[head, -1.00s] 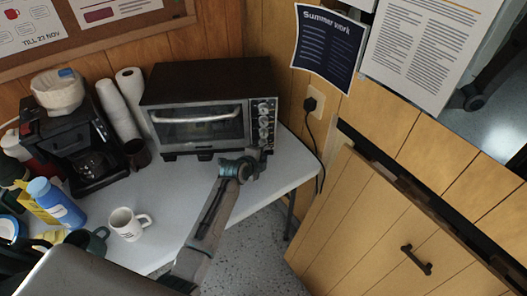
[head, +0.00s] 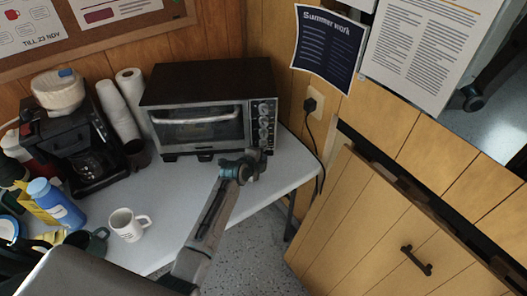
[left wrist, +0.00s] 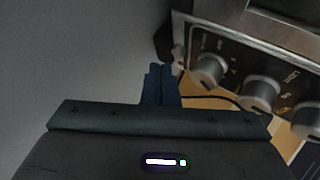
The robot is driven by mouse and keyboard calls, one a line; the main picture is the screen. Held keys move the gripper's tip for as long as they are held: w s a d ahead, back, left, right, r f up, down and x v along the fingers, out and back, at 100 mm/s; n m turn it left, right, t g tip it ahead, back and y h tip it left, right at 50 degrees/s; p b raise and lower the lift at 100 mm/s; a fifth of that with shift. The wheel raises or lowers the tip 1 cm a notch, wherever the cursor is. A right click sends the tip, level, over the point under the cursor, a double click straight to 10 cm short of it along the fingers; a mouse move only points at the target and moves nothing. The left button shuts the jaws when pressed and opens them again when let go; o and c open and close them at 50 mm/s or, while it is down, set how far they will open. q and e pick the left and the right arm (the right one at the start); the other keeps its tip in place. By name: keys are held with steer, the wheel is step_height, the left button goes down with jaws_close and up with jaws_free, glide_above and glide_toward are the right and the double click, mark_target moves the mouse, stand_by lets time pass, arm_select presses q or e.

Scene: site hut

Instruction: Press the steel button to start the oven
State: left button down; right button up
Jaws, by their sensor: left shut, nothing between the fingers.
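The black toaster oven (head: 207,82) stands on the white table. Its control panel (head: 264,112) has a column of knobs at the right of the glass door. My left gripper (head: 261,153) is at the panel's lower end, shut and empty. In the left wrist view its closed fingers (left wrist: 163,72) point at the panel's end, close to a small pale-grey stub (left wrist: 178,57) that looks like the steel button. I cannot tell whether the fingertips touch it. Larger grey knobs (left wrist: 208,70) sit farther along the panel. My right gripper is not in view.
A white mug (head: 127,225), a blue bottle (head: 57,203), a coffee maker (head: 78,150) and stacked cups (head: 116,108) stand left of the oven. A black cord (head: 318,148) hangs by the oven's right side. A wooden cabinet door (head: 375,235) is at the right.

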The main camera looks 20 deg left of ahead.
arm_select(q)
steer(key=shift+w, duration=0.1)
stand_by(0.7)
steer(key=shift+w+a, duration=0.15)
steer(key=shift+w, duration=0.15)
steer(key=shift+w+a+b, duration=0.15)
steer(key=shift+w+b, duration=0.2)
steer(key=shift+b, duration=0.1)
stand_by(0.5)
stand_by(0.4)
steer(key=shift+s+r+p, duration=0.1)
steer(key=shift+s+p, duration=0.2)
steer(key=shift+s+d, duration=0.3)
steer(key=shift+s, duration=0.15)
